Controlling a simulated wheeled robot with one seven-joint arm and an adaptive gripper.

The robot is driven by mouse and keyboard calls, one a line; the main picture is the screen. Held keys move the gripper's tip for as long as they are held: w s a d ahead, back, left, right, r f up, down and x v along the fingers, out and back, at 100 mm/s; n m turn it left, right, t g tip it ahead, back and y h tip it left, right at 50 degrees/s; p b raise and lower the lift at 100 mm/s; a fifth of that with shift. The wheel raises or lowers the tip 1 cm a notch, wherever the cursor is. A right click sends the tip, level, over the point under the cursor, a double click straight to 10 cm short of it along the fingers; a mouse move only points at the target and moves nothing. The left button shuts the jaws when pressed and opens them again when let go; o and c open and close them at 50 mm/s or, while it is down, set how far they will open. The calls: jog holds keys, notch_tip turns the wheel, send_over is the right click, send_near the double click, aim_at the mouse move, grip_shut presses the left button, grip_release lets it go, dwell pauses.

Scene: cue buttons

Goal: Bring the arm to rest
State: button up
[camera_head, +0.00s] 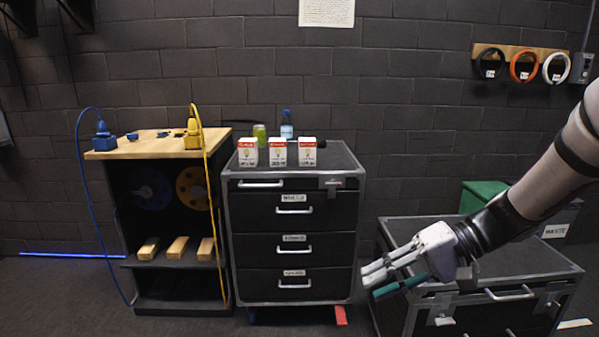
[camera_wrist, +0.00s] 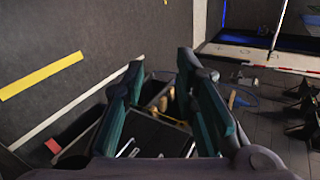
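My gripper (camera_head: 371,281) is at the right in the head view, reaching left over the left part of the low black case (camera_head: 545,262). My arm (camera_head: 545,185) comes in from the right edge and slopes down to it. In the wrist view my gripper (camera_wrist: 160,66) shows its teal-padded fingers spread apart with nothing held between them. Whether the gripper touches the case cannot be told; it appears to be above it.
A black drawer cabinet (camera_head: 322,222) carries three small boxes, a green can (camera_head: 260,135) and a bottle (camera_head: 287,126). Left of it stands a wood-topped shelf (camera_head: 150,147) with blue and yellow cables. A green bin (camera_head: 484,194) is behind my arm. Colored rings hang on the wall.

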jog(key=s+a+r+n+g+h, duration=0.1)
jog(key=s+r+h, duration=0.15)
jog(key=s, duration=0.45)
jog(key=s+a+r+g+h, duration=0.1)
jog(key=s+r+h, duration=0.15)
jog(key=s, duration=0.45)
jog(key=s+d+t+h, duration=0.3)
jog(key=s+d+h, duration=0.35)
jog(key=s, duration=0.55)
notch_tip(320, 180, up, 15)
jog(key=t+p, duration=0.3)
jog(key=p, duration=1.1)
jog(key=shift+w+d, duration=0.25)
